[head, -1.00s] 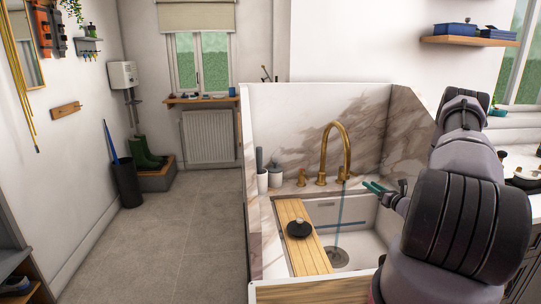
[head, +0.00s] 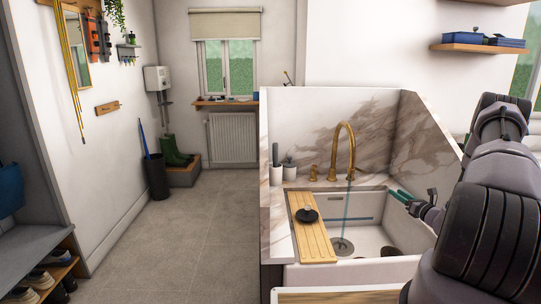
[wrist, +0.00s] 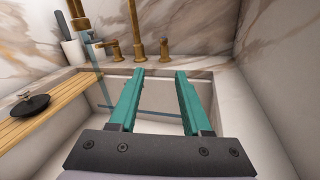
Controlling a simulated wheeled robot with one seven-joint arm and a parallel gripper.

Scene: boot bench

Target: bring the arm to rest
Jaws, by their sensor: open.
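My gripper (head: 405,196) is at the right side of the white sink (head: 375,241) in the head view, near its back edge. In the wrist view my gripper (wrist: 160,76) shows two teal fingers spread apart with nothing between them. Beyond the fingertips are the sink's back rim and the brass tap (wrist: 140,45). My arm reaches in from the right of the head view and hides part of the sink and counter.
Water runs from the brass tap (head: 345,143). A wooden board (head: 316,247) with a black round object (head: 307,215) lies across the sink's left side. Marble panels (head: 384,135) stand behind the sink. The floor (head: 185,250) to the left is clear.

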